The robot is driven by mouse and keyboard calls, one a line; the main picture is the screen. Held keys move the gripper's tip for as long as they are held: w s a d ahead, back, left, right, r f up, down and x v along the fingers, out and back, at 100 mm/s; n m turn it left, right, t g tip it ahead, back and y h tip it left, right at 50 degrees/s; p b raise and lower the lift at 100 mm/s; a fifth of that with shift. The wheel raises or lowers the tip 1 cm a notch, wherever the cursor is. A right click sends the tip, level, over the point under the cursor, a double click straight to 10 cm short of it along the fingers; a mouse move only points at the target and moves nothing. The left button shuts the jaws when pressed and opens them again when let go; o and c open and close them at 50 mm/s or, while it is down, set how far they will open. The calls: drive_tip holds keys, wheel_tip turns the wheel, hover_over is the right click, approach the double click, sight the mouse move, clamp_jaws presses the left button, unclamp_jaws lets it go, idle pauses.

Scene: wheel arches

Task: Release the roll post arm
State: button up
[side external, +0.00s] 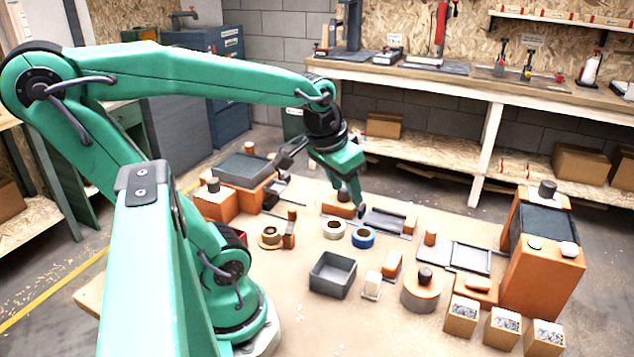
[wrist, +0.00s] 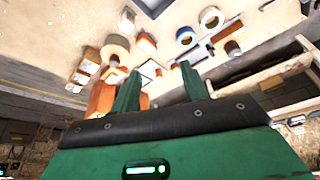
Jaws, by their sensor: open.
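My gripper (side external: 352,194) hangs over the middle of the work table, pointing down, with its fingers apart. In the wrist view the two green fingers (wrist: 158,82) are spread, and no object shows held between them. A tan roll (side external: 269,237) lies beside a small orange post (side external: 290,229) at the left of the table. A white roll (side external: 333,230) and a blue roll (side external: 363,237) lie near the middle. The blue roll also shows in the wrist view (wrist: 185,37). I cannot tell which part is the roll post arm.
A grey open bin (side external: 332,275) stands at the front middle. A tall orange block (side external: 541,270) rises at the right, with several small boxes (side external: 502,328) in front. Bare table shows around the bin.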

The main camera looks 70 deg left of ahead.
drive_tip(key=a+f+n+g, duration=0.3)
drive_tip(key=a+f+n, duration=0.1)
drive_tip(key=a, duration=0.7)
drive_tip(key=n+h, duration=0.1)
drive_tip(key=n, duration=0.2)
hover_over(292, 208)
drive_tip(key=shift+g, duration=0.4)
wheel_tip(292, 208, down, 5)
drive_tip(key=shift+r, duration=0.1)
drive_tip(key=shift+d+f, duration=0.1)
drive_tip(key=shift+f, duration=3.85)
